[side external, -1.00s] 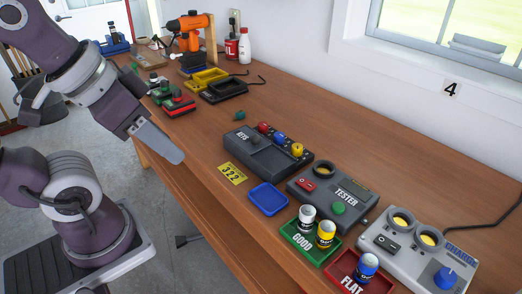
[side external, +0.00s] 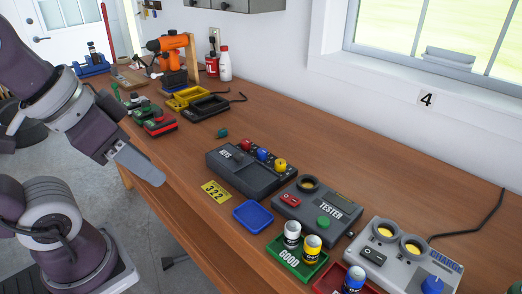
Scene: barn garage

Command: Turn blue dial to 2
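A blue dial (side external: 432,286) sits on the right end of the grey charger (side external: 394,244), low at the right of the view. I cannot read any numbers around it or where it points. A smaller blue knob (side external: 262,154) stands between a red and a yellow one on the dark box further back. My gripper (side external: 150,175) hangs at the bench's front edge on the left, far from the blue dial and touching nothing visible. I see it from the side, so its opening does not show.
The tester (side external: 342,208), the green tray (side external: 283,258) with two cans and the red tray (side external: 326,284) with a blue can stand near the charger. A blue tray (side external: 253,217) and yellow 322 card (side external: 215,192) lie left of them.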

